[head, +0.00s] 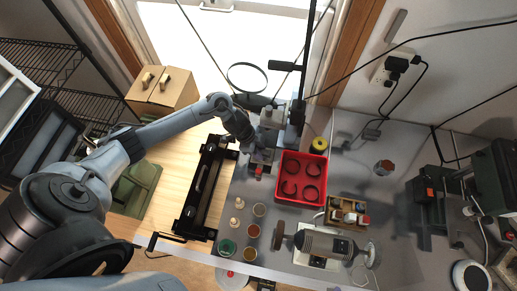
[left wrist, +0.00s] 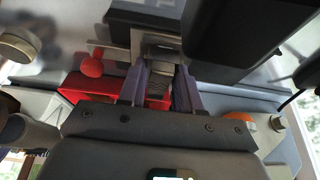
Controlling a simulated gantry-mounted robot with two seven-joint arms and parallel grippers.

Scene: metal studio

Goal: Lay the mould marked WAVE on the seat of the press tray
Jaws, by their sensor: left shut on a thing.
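My left gripper (head: 262,154) reaches down at the middle of the bench, beside the red tray. In the left wrist view its two purple-grey fingers (left wrist: 160,68) are shut on a small grey ribbed block (left wrist: 158,84), which I take to be the mould. Its WAVE mark cannot be read. A red part with a round knob (left wrist: 92,66) and a pale metal plate (left wrist: 112,54) lie close by the fingertips; they may belong to the press tray. The seat is hidden, and I cannot tell whether the block touches it. My right gripper is not in view.
A red tray (head: 301,203) with black rings stands right of the gripper, and a grey upright machine (head: 270,117) behind it. A long black frame (head: 203,190) lies to the left. Several small jars (head: 253,231) and a grinder (head: 325,246) stand in front.

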